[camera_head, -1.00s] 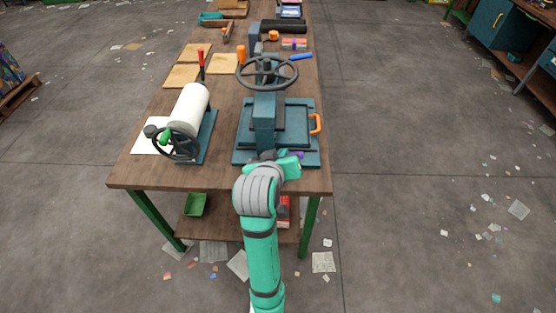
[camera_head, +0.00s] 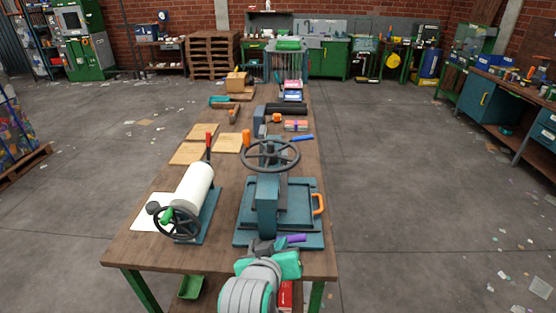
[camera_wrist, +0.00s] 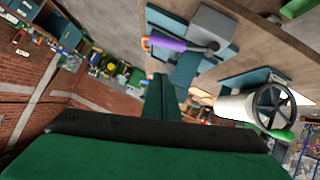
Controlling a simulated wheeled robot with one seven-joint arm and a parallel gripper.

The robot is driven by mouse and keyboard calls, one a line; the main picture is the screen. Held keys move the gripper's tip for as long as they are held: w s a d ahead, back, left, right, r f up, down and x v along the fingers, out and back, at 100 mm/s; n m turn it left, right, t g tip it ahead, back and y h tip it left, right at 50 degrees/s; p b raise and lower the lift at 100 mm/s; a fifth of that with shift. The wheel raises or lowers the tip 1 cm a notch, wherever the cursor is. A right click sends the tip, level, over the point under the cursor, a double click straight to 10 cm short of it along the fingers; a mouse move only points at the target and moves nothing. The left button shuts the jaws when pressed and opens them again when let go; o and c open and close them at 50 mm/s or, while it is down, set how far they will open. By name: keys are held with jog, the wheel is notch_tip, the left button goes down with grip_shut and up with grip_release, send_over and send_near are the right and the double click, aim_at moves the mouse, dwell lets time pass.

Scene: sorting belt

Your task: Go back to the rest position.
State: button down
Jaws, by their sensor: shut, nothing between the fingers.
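My gripper (camera_head: 272,246) is at the near edge of the wooden workbench (camera_head: 130,250), just in front of the blue press (camera_head: 267,205). In the wrist view its green fingers (camera_wrist: 161,97) are together with nothing between them. A purple-handled tool (camera_head: 296,238) shows at the press's near edge; it also shows in the wrist view (camera_wrist: 166,44), apart from the fingers. My forearm hides part of the bench's front edge.
A roller machine with a white cylinder (camera_head: 194,188) and a handwheel stands left of the press. Brown sheets (camera_head: 187,153) lie behind it. A green bin (camera_head: 191,286) sits on the lower shelf. Open floor (camera_head: 400,210) lies right of the bench.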

jog(key=s+a+f+n+t+y, duration=0.1)
jog(key=s+f, duration=0.6)
jog(key=f, duration=0.3)
jog(key=s+f+t+y, duration=0.1)
jog(key=s+f, duration=0.5)
jog(key=f, duration=0.3)
jog(key=s+m+t+y, duration=0.1)
jog(key=s+m+t, duration=0.1)
jog(key=s, duration=2)
jog(key=shift+s+a+r, duration=0.15)
jog(key=shift+s+r, duration=0.15)
jog(key=shift+s, duration=0.05)
